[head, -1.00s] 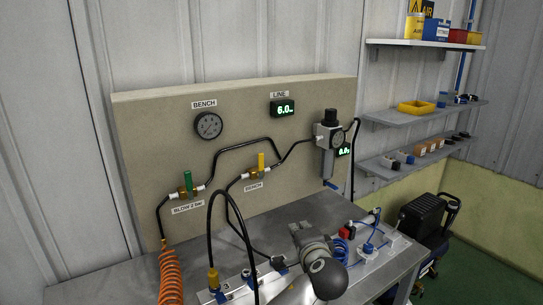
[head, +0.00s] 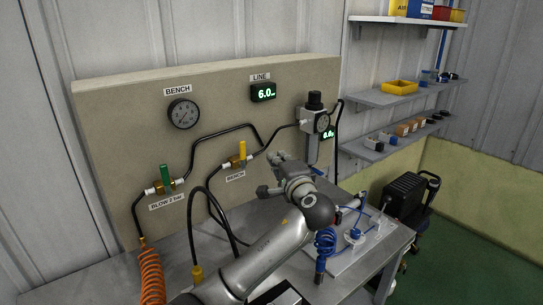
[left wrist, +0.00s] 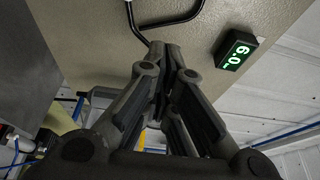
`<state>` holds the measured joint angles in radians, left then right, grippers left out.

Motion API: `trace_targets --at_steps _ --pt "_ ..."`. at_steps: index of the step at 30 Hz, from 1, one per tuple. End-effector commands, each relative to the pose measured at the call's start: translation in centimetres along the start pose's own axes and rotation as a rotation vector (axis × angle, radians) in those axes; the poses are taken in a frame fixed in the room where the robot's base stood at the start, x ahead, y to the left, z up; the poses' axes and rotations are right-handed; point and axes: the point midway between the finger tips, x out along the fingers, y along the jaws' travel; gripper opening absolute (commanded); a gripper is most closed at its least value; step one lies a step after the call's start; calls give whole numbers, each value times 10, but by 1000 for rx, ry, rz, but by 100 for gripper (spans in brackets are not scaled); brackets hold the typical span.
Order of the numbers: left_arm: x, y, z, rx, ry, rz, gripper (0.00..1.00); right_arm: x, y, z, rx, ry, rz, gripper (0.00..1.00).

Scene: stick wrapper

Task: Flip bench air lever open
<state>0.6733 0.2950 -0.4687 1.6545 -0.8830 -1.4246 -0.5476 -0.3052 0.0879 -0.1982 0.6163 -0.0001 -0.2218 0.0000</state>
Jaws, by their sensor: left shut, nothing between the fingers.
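The bench air valve's yellow lever (head: 242,150) stands upright on its brass body, above a small BENCH label (head: 236,176) on the beige panel. My left gripper (head: 278,158) is just right of the valve in the head view, apart from the lever in the picture; its depth gap is hard to judge. In the left wrist view its dark fingers (left wrist: 168,50) are shut with nothing between them, pointing toward the panel. The lever is not clearly identifiable in the wrist view. My right gripper is not in view.
A green-levered blow valve (head: 164,178) is further left. The bench gauge (head: 183,113) and line display (head: 263,92), reading 6.0, are above. A regulator (head: 316,118) stands to the right. Black hoses (head: 208,198) and an orange coil (head: 151,275) hang nearby.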

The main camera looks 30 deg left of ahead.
Motion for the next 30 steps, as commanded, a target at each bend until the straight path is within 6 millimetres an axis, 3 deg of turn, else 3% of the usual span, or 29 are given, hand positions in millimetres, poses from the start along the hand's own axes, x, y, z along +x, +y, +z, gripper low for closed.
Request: trace_targets --at_steps 6,13,21,30 --pt "45 -5 1 3 -4 -1 0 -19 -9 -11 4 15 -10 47" --pt "83 -3 1 2 -3 1 0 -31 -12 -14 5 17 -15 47" --pt "72 -2 30 1 0 1 0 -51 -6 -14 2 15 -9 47" --pt "68 0 38 -1 0 2 0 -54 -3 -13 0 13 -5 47"
